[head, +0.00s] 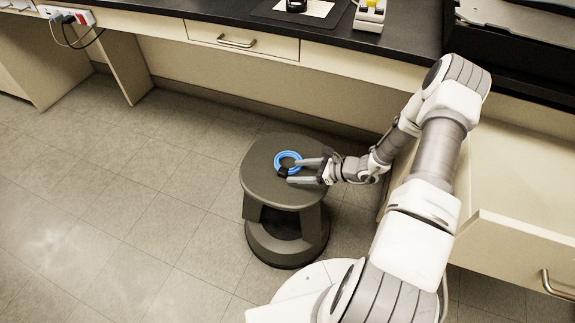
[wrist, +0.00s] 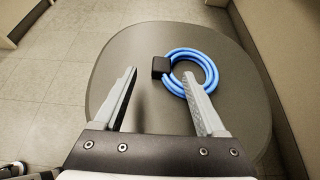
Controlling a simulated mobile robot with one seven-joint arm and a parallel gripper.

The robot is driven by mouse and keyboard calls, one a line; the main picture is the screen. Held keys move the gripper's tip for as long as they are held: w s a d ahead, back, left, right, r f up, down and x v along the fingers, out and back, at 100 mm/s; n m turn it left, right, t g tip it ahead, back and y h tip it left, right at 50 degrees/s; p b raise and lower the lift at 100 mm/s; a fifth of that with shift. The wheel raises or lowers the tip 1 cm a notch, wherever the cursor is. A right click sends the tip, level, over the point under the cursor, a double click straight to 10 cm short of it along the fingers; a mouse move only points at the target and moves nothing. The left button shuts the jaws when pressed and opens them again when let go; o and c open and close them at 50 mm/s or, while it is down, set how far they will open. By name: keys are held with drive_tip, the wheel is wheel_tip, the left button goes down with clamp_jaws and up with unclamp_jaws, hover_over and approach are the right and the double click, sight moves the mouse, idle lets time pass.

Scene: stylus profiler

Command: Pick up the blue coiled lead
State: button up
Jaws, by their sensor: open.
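The blue coiled lead (head: 288,157) lies on the top of a dark grey stool (head: 258,178) in the head view. In the wrist view the blue coiled lead (wrist: 212,74) is a flat ring with a black block (wrist: 161,67) on its left side. My gripper (head: 308,172) reaches in from the right over the stool. In the wrist view my gripper (wrist: 160,82) is open, with nothing between its fingers. Its right finger overlaps the lower left part of the ring, and the black block sits ahead of the gap. I cannot tell whether the finger touches the lead.
A bench with a black top (head: 330,45) and a closed drawer (head: 240,40) runs behind the stool. A drawer unit (head: 520,220) stands at the right. A white power strip (head: 68,14) with cables is at the upper left. The floor left of the stool is clear.

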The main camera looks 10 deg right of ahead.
sight(285, 171)
drive_tip(key=b+x, duration=0.1)
drive_tip(key=x, duration=0.3)
drive_tip(key=shift+w+a+f+b, duration=0.2)
drive_tip(key=shift+w+b, duration=0.1)
drive_tip(key=shift+c, duration=0.2)
clamp_jaws()
